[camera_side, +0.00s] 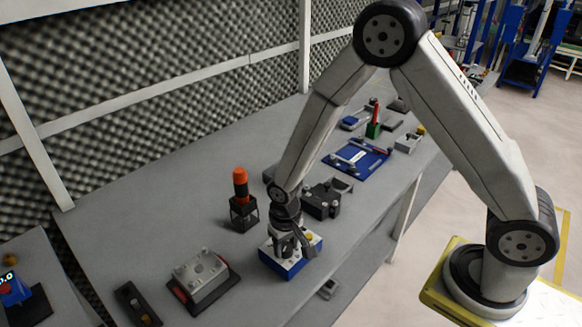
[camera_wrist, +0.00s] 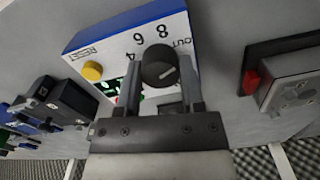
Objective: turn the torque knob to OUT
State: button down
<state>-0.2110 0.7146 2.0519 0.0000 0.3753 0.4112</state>
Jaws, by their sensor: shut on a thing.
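The torque knob (camera_wrist: 158,66) is a dark round dial on the white face of a blue-sided box (camera_wrist: 118,36). In the wrist view the printed marks 4, 6, 8 and OUT run around it, with OUT at its upper right. A pale line on the knob slants up to the right; I cannot tell exactly which mark it points to. My gripper (camera_wrist: 161,76) is shut on the knob, one finger on each side. In the side view my gripper (camera_side: 287,243) points down over the box (camera_side: 284,269), hiding the knob.
A yellow button (camera_wrist: 92,71) is on the box face. A grey fixture with red sides (camera_side: 203,278) stands left of the box, an orange-topped black device (camera_side: 242,205) behind it. A black block (camera_side: 321,202) is close behind on the right. Bare bench lies in front.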

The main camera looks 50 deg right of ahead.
aim_at(286, 246)
dwell(0.3)
jog(key=shift+c, duration=1)
grip_release()
jog(key=shift+r, duration=0.1)
jog(key=shift+r, duration=3.8)
jog(key=shift+r, duration=0.1)
